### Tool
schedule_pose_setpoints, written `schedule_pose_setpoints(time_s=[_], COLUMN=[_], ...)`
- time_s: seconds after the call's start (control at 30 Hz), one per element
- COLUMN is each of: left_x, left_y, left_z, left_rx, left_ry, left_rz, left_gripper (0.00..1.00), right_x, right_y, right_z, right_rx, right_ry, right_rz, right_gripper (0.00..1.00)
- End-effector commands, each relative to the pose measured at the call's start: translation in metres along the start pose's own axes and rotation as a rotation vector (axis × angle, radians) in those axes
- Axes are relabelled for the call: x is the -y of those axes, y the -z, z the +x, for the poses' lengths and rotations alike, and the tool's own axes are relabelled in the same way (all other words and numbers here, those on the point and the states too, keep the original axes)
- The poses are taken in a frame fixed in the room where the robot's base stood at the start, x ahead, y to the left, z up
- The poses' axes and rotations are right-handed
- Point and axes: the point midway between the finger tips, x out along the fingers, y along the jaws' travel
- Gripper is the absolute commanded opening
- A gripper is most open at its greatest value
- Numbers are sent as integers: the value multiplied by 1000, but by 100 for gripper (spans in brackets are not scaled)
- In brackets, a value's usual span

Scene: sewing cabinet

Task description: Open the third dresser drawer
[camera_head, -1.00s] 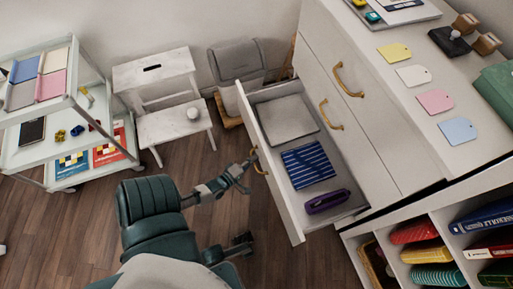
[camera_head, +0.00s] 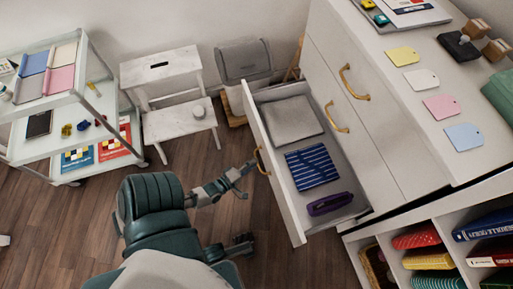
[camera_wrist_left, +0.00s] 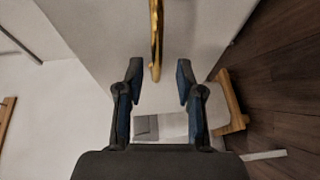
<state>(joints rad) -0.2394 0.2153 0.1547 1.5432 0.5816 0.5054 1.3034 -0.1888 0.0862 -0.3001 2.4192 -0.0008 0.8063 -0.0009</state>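The white dresser (camera_head: 379,150) stands at the right with brass handles on its front. Its third drawer (camera_head: 282,175), below two shut ones, is pulled well out. It holds a grey folded cloth (camera_head: 291,120), a blue striped cloth (camera_head: 312,166) and a purple case (camera_head: 329,204). My left gripper (camera_head: 243,178) is open and empty, just in front of the drawer's brass handle (camera_head: 258,161) and apart from it. In the left wrist view, the handle (camera_wrist_left: 156,40) lies beyond the open fingertips (camera_wrist_left: 159,68).
A white shelf cart (camera_head: 75,103) stands at the left, with a white step stool (camera_head: 160,75) and a grey covered machine (camera_head: 244,58) at the back. An open cubby shelf (camera_head: 407,216) is at lower right. Wooden floor (camera_head: 170,165) is clear between.

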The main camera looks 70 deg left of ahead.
Motion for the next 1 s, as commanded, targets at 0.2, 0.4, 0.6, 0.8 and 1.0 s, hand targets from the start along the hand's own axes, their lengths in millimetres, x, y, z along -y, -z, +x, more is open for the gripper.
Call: schedule_pose_setpoints(time_s=[0.2,0.4,0.6,0.8,1.0], left_x=[2,2,2,2,2], left_y=[-1,-2,-2,-2,-2], left_z=[-52,-82,-91,-91,-91], left_rx=[2,2,2,2,2], left_ry=[7,5,4,4,4], left_rz=[1,2,1,1,1], left_gripper=[37,37,37,37,37], right_x=[0,0,0,0,0], right_y=[0,0,0,-1,-1], right_z=[0,1,1,1,1], right_rx=[-2,-2,-2,-2,-2], right_ry=[-1,-1,0,-1,-1], right_rz=[1,1,1,1,1], right_gripper=[40,40,40,40,40])
